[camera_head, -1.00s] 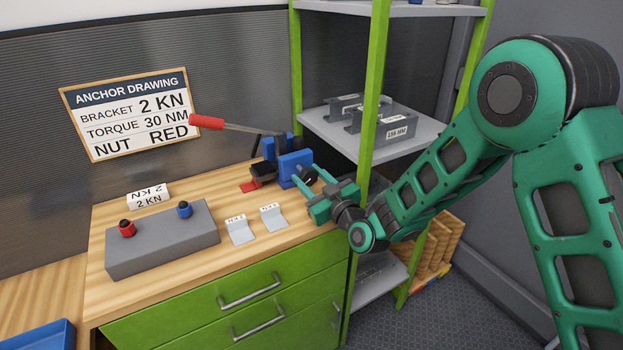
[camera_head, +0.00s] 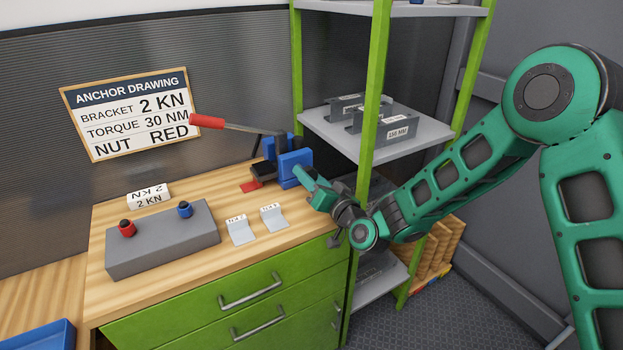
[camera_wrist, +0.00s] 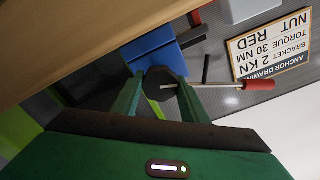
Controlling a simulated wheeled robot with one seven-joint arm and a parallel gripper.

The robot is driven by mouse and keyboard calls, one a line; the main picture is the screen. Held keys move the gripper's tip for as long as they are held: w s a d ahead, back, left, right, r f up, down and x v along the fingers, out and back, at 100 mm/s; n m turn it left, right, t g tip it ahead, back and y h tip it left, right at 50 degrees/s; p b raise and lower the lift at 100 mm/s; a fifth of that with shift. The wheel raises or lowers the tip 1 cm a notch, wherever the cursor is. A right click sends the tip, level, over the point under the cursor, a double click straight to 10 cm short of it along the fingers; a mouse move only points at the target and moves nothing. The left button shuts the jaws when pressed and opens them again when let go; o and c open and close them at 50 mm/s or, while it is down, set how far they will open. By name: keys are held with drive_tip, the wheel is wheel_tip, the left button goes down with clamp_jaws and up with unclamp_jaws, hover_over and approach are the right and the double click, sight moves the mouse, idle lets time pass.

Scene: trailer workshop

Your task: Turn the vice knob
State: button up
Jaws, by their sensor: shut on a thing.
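A blue vice (camera_head: 295,165) stands at the right back end of the wooden bench. Its dark round knob (camera_wrist: 158,84) shows in the wrist view in front of the blue vice body (camera_wrist: 152,48). My gripper (camera_wrist: 156,90) is shut on the knob, with one green finger on each side of it. In the head view my gripper (camera_head: 309,178) reaches the vice from the right, and there the knob is hidden behind its fingers.
A red-handled lever (camera_head: 207,121) sticks out left above the vice. A grey block (camera_head: 160,245) with a red nut (camera_head: 127,228) and a blue nut (camera_head: 185,209) and two labelled brackets (camera_head: 241,231) lie on the bench. A green-post shelf (camera_head: 372,100) stands close right.

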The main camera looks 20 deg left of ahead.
drive_tip(key=m, duration=0.4)
drive_tip(key=shift+w+d+f+m, duration=0.1)
drive_tip(key=shift+d+f+m, duration=0.1)
drive_tip(key=shift+f+m, duration=0.1)
idle(0.5)
drive_tip(key=o, duration=1.1)
drive_tip(key=shift+c, duration=0.2)
drive_tip(key=shift+r, duration=0.1)
